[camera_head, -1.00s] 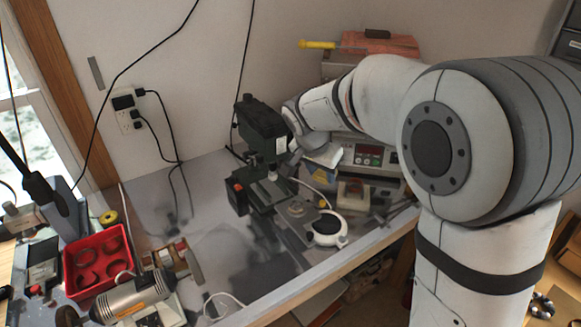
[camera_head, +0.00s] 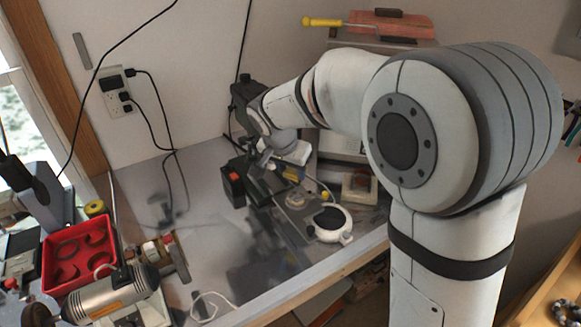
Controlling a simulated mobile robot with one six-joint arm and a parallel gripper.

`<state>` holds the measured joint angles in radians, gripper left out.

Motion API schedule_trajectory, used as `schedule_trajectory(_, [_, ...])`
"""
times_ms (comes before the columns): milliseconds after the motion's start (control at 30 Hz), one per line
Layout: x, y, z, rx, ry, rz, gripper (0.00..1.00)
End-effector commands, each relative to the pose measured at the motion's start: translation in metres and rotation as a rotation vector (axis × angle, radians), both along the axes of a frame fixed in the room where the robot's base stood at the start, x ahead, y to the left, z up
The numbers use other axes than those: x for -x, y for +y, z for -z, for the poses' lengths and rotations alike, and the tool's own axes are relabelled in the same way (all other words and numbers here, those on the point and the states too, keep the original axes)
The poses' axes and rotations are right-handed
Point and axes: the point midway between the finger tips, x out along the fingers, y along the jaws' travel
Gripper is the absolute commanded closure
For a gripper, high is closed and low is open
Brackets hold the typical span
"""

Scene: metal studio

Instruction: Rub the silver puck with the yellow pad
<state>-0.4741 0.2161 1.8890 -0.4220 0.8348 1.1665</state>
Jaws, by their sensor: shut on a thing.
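The silver puck (camera_head: 296,200) appears as a small, low, round grey piece on a grey plate, just below the pad in the picture. I cannot tell whether the pad touches the puck; they look slightly apart. The fingers are small and partly hidden.
A white ring-shaped device with a dark centre (camera_head: 331,221) stands right of the puck. A red tray (camera_head: 79,257) and a silver motor (camera_head: 112,296) are at lower left. The bench middle (camera_head: 215,235) is fairly clear.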

Motion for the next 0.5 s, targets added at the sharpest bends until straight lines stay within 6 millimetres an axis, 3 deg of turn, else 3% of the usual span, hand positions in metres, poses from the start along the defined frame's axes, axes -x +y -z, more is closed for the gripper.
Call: schedule_trajectory(500, [-0.002, -0.005, 0.043, 0.001, 0.001, 0.009, 0.82])
